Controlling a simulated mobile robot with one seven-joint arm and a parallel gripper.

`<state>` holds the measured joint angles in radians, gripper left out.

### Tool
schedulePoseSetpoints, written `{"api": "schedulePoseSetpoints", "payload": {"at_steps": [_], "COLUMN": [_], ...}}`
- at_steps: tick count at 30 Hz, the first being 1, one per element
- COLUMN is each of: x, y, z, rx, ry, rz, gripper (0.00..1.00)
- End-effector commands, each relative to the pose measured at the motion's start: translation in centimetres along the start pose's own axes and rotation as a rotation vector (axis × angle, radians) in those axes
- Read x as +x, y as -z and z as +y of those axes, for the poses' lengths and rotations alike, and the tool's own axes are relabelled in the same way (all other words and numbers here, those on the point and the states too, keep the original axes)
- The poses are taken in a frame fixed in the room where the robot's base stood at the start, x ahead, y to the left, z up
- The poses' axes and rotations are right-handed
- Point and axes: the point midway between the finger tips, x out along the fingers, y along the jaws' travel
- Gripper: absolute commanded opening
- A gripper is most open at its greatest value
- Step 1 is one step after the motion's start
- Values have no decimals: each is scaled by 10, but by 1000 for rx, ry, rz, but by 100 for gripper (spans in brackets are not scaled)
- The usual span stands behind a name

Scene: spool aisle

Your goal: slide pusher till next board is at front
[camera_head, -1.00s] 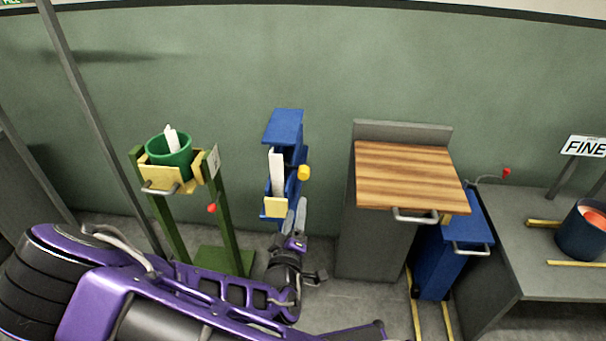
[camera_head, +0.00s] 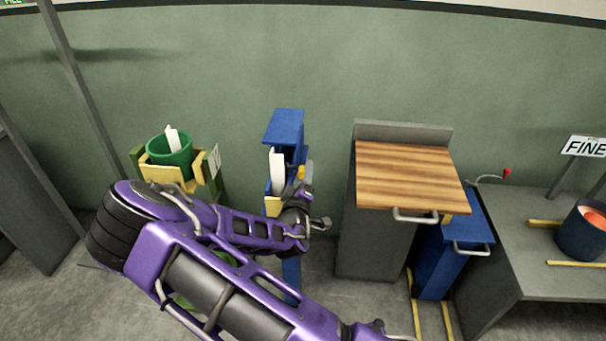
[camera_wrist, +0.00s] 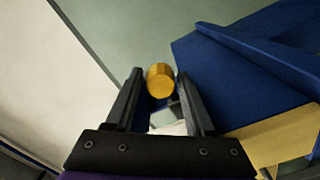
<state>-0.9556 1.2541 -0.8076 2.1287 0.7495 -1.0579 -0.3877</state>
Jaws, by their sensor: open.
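The blue stand (camera_head: 284,125) is in the middle of the head view, with a white board (camera_head: 277,169) upright in it. A yellow knob, which I take to be the pusher's knob (camera_head: 301,172), sticks out on the stand's right side. In the wrist view the knob (camera_wrist: 160,81) is a yellow cylinder between the tips of my gripper (camera_wrist: 160,98). My gripper (camera_head: 304,180) is open, with gaps between the fingers and the knob. A yellow block (camera_head: 272,206) at the stand's front is partly hidden by my arm. The pusher's inner part is hidden.
A green bucket (camera_head: 169,157) sits in a yellow holder at left. A grey cabinet with a wooden top (camera_head: 408,175) stands close at right, beside a blue cart (camera_head: 455,255). A grey table (camera_head: 545,240) with a dark bucket (camera_head: 582,232) is far right.

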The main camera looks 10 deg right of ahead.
Motion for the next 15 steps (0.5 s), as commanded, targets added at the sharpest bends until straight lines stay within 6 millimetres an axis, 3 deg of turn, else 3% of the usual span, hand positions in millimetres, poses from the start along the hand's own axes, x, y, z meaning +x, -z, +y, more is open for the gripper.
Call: {"api": "schedulePoseSetpoints", "payload": {"at_steps": [4, 12, 15], "x": [0, 0, 0], "y": [0, 0, 0], "z": [0, 0, 0], "rx": [0, 1, 1], "ry": [0, -1, -1], "rz": [0, 0, 0], "gripper": [51, 2, 0]}}
